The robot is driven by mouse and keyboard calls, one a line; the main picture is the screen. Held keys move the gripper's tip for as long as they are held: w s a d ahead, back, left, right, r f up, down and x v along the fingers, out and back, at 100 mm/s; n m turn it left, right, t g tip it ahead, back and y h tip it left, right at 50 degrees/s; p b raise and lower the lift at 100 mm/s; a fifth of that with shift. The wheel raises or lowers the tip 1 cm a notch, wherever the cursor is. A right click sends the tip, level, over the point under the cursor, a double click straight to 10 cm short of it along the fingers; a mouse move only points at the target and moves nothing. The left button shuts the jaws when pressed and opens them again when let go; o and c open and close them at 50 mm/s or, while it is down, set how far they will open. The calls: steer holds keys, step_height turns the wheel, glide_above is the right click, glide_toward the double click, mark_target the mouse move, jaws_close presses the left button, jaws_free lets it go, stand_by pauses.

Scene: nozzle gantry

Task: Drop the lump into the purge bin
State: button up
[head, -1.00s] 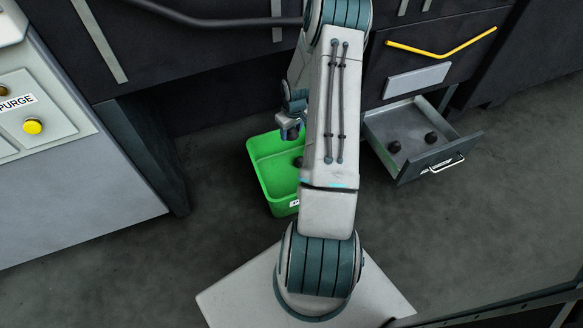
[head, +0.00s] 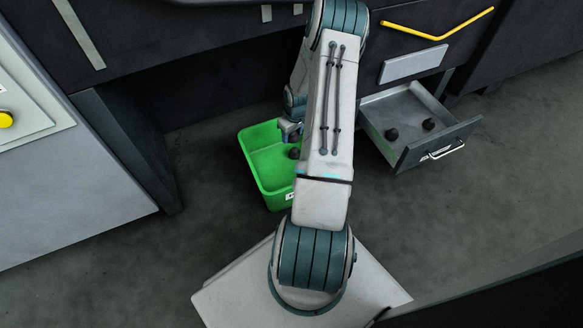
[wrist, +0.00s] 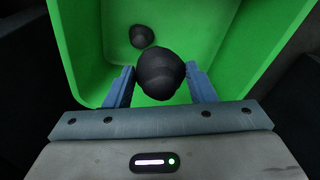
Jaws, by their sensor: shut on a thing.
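The purge bin is a green open-topped tub (head: 262,190) on the floor under the dark machine. My gripper (head: 291,132) is over the bin's opening, partly hidden behind my arm in the head view. In the wrist view, my gripper (wrist: 160,82) is shut on a round dark lump (wrist: 160,70). The held lump is above the bin floor, with the green walls (wrist: 85,60) around it. A second dark lump (wrist: 141,36) lies on the bin floor; it also shows in the head view (head: 294,153).
An open grey drawer (head: 440,145) to the right of the bin holds two dark lumps (head: 392,134). A yellow handle (head: 437,30) is on the front above it. A light cabinet (head: 70,190) stands at the left. The floor between cabinet and bin is clear.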

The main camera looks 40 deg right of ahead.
steer(key=o, duration=1)
steer(key=shift+o, duration=0.2)
steer(key=shift+r, duration=0.15)
step_height(320, 180, up, 14)
steer(key=s+p, duration=0.1)
steer(key=p, duration=0.4)
steer(key=shift+s+f+p, duration=0.25)
steer(key=shift+s+p, duration=0.1)
